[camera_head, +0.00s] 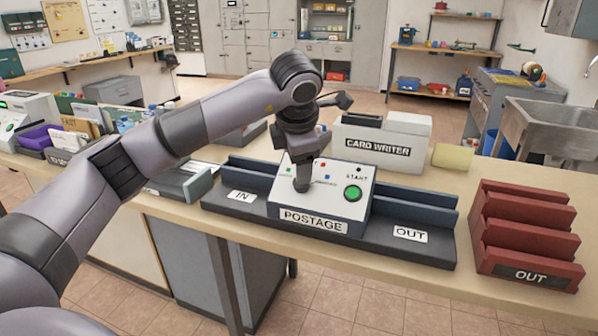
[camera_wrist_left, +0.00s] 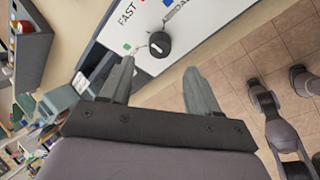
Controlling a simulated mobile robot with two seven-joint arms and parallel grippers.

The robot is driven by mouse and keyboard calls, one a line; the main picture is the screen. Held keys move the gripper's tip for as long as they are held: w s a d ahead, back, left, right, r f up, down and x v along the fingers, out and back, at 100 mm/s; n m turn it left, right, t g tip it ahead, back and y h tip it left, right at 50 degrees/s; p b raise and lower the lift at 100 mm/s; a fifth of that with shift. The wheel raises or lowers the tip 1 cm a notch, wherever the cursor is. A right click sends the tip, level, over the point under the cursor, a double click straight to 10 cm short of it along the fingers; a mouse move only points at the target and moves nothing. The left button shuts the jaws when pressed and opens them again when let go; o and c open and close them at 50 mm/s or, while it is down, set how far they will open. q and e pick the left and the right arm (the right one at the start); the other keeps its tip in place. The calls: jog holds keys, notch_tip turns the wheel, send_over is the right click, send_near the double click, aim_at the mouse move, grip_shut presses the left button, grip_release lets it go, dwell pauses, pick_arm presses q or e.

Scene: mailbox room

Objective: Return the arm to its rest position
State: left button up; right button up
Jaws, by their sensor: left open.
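My left arm comes in from the left in the head view. Its gripper (camera_head: 303,186) points down over the left part of the white postage machine (camera_head: 328,204), in front of its panel. In the left wrist view the two fingers of this gripper (camera_wrist_left: 158,66) are spread apart with nothing held between them. A black dial (camera_wrist_left: 159,44) on the machine's white panel (camera_wrist_left: 192,22) shows just beyond the fingertips. The gripper hides this dial in the head view. Whether a fingertip touches the panel, I cannot tell. My right gripper is in neither view.
A green start button (camera_head: 352,193) is on the machine's right side. The IN tray (camera_head: 238,200) lies left, the OUT tray (camera_head: 425,245) right. A card writer (camera_head: 380,145) stands behind, and a red OUT rack (camera_head: 525,240) stands at the right.

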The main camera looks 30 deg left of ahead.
pick_arm(q)
jog(key=shift+s+d+r, duration=0.1)
jog(key=shift+s+r, duration=0.05)
jog(key=shift+r, duration=0.15)
